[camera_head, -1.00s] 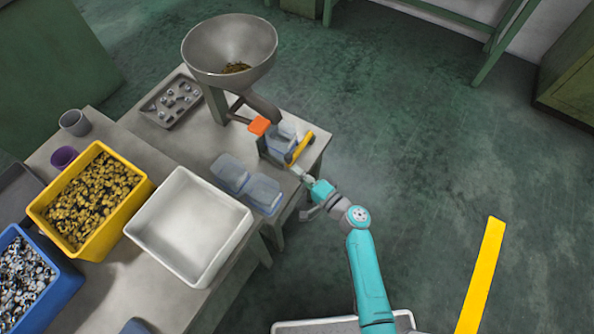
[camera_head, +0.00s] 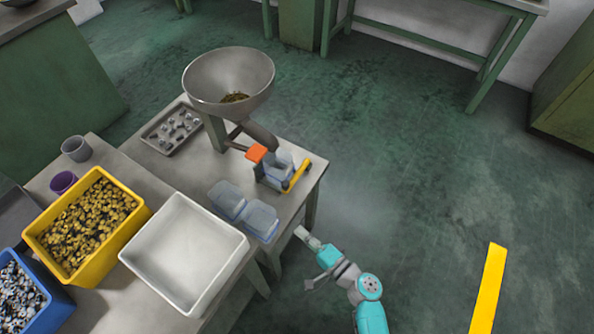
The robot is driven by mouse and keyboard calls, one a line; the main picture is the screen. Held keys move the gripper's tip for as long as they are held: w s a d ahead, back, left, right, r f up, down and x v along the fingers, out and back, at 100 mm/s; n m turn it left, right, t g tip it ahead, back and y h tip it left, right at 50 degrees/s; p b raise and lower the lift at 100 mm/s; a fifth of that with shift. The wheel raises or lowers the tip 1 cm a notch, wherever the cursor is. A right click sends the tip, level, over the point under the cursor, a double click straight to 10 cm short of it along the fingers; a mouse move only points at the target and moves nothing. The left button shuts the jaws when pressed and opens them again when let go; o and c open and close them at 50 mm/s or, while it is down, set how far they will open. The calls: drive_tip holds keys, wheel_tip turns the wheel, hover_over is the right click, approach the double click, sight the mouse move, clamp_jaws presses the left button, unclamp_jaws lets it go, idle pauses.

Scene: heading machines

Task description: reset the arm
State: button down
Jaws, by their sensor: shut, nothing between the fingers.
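My arm is teal and grey and comes up from the bottom edge of the head view. My gripper (camera_head: 303,258) is at its end, beside the right edge of the table and over the floor.
The table carries a metal hopper (camera_head: 228,85), an orange-and-yellow device (camera_head: 284,170), clear containers (camera_head: 243,211), a metal tray (camera_head: 171,129), a white bin (camera_head: 242,247), a yellow bin (camera_head: 142,212) and a blue bin (camera_head: 58,309). The floor (camera_head: 410,170) to the right is clear.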

drive_tip(key=s+d+f+n+g+h, duration=0.15)
drive_tip(key=s+d+h, duration=0.25)
drive_tip(key=s, duration=0.5)
drive_tip(key=s+d+f+n+h, duration=0.15)
drive_tip(key=s+d+h, duration=0.25)
drive_tip(key=s, duration=0.6)
drive_tip(key=s+d+r+n+t+h, duration=0.1)
drive_tip(key=s+d+r+n, duration=0.1)
drive_tip(key=s+r, duration=0.2)
drive_tip(key=s+d+r+n+h, duration=0.1)
drive_tip(key=s+d+r+n, duration=0.1)
drive_tip(key=r, duration=0.8)
drive_tip(key=s+d+r+n+t+h, duration=0.1)
drive_tip(key=s+d+r+n, duration=0.1)
drive_tip(key=s+r, duration=0.3)
wheel_tip(320, 180, up, 3)
drive_tip(key=shift+s+f+n+t+h, duration=0.2)
drive_tip(key=shift+s+n+t+h, duration=0.1)
drive_tip(key=shift+n+t+h, duration=0.1)
